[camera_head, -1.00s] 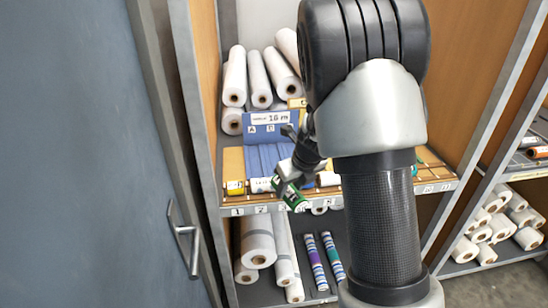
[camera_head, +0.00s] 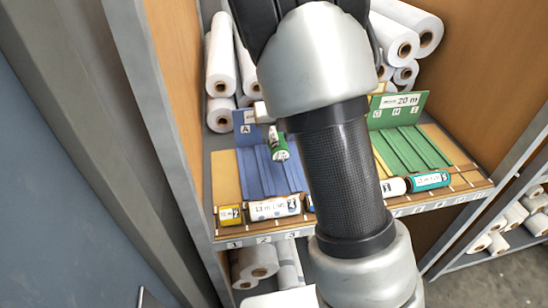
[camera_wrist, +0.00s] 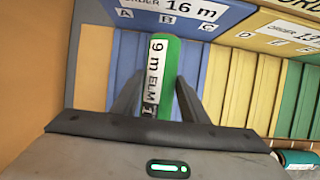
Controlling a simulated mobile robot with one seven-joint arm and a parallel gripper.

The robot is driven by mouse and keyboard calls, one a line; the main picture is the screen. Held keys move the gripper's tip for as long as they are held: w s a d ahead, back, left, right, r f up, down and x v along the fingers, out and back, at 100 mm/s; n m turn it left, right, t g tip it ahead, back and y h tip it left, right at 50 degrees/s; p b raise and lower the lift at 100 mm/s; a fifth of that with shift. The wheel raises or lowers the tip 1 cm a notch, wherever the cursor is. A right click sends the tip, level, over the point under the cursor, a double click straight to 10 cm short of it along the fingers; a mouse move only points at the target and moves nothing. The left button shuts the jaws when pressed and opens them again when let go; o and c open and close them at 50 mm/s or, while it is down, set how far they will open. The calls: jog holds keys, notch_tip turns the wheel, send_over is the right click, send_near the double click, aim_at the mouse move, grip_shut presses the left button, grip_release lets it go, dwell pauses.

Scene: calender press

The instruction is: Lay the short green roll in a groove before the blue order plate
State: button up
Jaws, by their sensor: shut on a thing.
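The short green roll (camera_head: 279,147) has a white label. In the wrist view the label on the roll (camera_wrist: 166,70) reads "9 m ELM 1". My gripper (camera_wrist: 158,98) is shut on it, one finger on each side. The blue order plate (camera_wrist: 182,12) reads 16 m, with letters A, B and C above blue grooves (camera_wrist: 128,62). The roll lies over these grooves in that view, roughly in line with them; its height above them is unclear. In the head view my arm hides most of the blue plate (camera_head: 240,120) and part of the blue grooves (camera_head: 252,172).
A yellow roll (camera_head: 230,215) and a white roll (camera_head: 274,209) lie at the shelf's front edge. A teal roll (camera_head: 430,180) lies farther right. A yellow order plate (camera_wrist: 275,35) and a green order plate (camera_head: 405,106) stand beside the blue one.

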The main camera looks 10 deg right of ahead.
notch_tip(320, 180, down, 9)
jog(key=shift+s+b, duration=0.15)
jog(key=shift+b, duration=0.65)
jog(key=shift+r, duration=0.1)
jog(key=o, duration=1.2)
